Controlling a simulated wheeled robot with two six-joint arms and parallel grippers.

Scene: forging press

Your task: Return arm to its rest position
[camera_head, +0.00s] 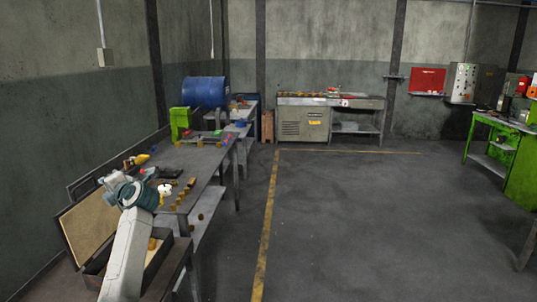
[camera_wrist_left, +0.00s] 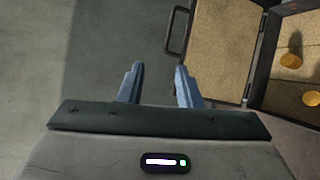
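My left arm rises from the lower left in the head view, with its wrist end near the wall side of the workbench. My left gripper (camera_wrist_left: 159,72) shows in the left wrist view with its two fingers apart and nothing between them. Its fingers point toward bare floor and wall, beside the open lid (camera_wrist_left: 222,45) of a dark case (camera_wrist_left: 268,65). Round golden pieces (camera_wrist_left: 291,60) lie in the case. In the head view the case's tan lid (camera_head: 88,226) stands open beside my arm, which partly hides the case. My right gripper is not in view.
A long workbench (camera_head: 205,165) along the left wall holds several small items. A blue drum (camera_head: 205,92) and a green block (camera_head: 180,122) stand behind it. A grey machine (camera_head: 303,122) stands at the back. A green table (camera_head: 521,182) is at right. The middle floor is clear.

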